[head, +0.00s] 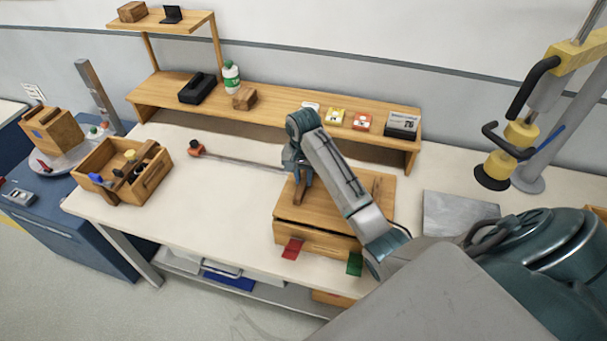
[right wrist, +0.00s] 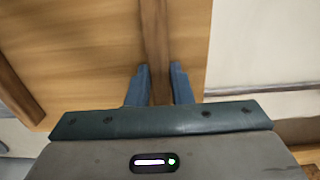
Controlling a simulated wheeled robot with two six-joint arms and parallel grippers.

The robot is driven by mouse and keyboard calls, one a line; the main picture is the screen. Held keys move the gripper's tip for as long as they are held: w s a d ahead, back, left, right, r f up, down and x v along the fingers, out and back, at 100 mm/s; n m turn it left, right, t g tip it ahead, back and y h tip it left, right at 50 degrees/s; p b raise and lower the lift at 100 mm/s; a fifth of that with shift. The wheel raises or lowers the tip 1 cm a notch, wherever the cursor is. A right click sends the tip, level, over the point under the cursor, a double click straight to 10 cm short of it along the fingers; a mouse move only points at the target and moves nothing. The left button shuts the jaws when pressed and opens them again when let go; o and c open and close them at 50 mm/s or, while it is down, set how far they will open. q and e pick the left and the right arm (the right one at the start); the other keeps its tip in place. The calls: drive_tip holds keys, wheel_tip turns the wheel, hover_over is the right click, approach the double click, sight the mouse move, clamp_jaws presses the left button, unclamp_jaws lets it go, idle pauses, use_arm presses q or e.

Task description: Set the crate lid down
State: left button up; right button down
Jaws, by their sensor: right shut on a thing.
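The wooden crate lid (head: 340,197) is a flat board with darker strips across it. It lies over the wooden crate (head: 318,238) on the workbench. A thin dark line shows between lid and crate front; I cannot tell whether the lid rests fully on the rim. My right gripper (head: 302,183) points down at the lid's left part. In the right wrist view its two blue fingers (right wrist: 158,88) are shut on a dark wooden strip of the lid (right wrist: 155,40). My left gripper is not in view.
A red tab (head: 292,248) and a green tab (head: 354,263) stick out at the crate's front. A grey plate (head: 455,213) lies to the right. An open wooden toolbox (head: 125,172) stands left. A shelf (head: 285,112) with small goods runs behind. The bench between toolbox and crate is mostly clear.

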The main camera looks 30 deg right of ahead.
drive_tip(key=shift+s+a+r, duration=0.1)
drive_tip(key=shift+s+a, duration=0.05)
drive_tip(key=shift+s+a+r, duration=0.1)
drive_tip(key=shift+s+a, duration=0.05)
drive_tip(key=shift+a, duration=0.05)
drive_tip(key=shift+f, duration=0.5)
drive_tip(key=c, duration=1.3)
unclamp_jaws()
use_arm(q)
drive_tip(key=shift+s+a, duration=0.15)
use_arm(e)
drive_tip(key=shift+r, duration=0.2)
